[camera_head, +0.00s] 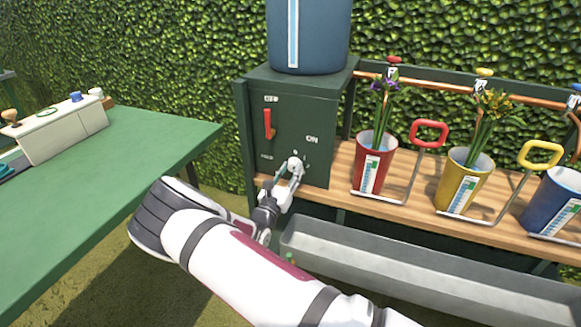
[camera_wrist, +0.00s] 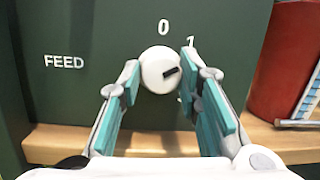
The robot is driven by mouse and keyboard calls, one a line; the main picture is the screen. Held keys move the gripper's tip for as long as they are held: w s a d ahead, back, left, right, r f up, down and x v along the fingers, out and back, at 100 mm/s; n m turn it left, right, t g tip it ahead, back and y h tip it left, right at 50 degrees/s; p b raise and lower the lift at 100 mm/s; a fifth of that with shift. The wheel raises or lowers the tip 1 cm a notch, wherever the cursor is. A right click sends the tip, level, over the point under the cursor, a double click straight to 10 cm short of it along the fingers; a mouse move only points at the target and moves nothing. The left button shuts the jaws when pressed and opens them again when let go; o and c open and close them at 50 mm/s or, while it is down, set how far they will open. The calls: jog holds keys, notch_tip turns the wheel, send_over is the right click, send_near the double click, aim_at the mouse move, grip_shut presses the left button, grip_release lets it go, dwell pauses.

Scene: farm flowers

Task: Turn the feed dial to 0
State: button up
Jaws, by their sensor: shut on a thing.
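The feed dial (camera_wrist: 153,80) is a round white knob on the dark green cabinet panel, beside the word FEED. It also shows in the head view (camera_head: 295,162), low on the cabinet front. Its black mark points right and slightly up. The 0 stands above the dial and the 1 at its upper right; another mark at the right is mostly hidden by a finger. My gripper (camera_wrist: 160,63) has one teal-padded finger on each side of the dial and is shut on it. It also shows in the head view (camera_head: 287,180).
A red lever (camera_head: 267,122) with OFF and ON labels is above the dial on the cabinet (camera_head: 322,110). A blue tank (camera_head: 325,35) stands on top. Red (camera_head: 364,181) and yellow (camera_head: 448,197) flower buckets stand right on the wooden shelf. A grey trough (camera_head: 400,262) lies below.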

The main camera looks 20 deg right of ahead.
jog(key=n+y+p, duration=0.1)
jog(key=n, duration=0.3)
jog(key=n+t+y+p, duration=0.1)
jog(key=n+p, duration=0.1)
jog(key=n, duration=0.2)
jog(key=shift+s+d+r+t, duration=0.1)
jog(key=shift+d+t, duration=0.1)
jog(key=shift+t, duration=0.1)
jog(key=n+y+p, duration=0.1)
jog(key=n, duration=0.2)
jog(key=n+y+p, duration=0.1)
jog(key=n+p, duration=0.1)
jog(key=n, duration=0.1)
jog(key=o, duration=1.1)
jog(key=shift+o, duration=0.2)
jog(key=v, duration=1.2)
jog(key=shift+d, duration=0.1)
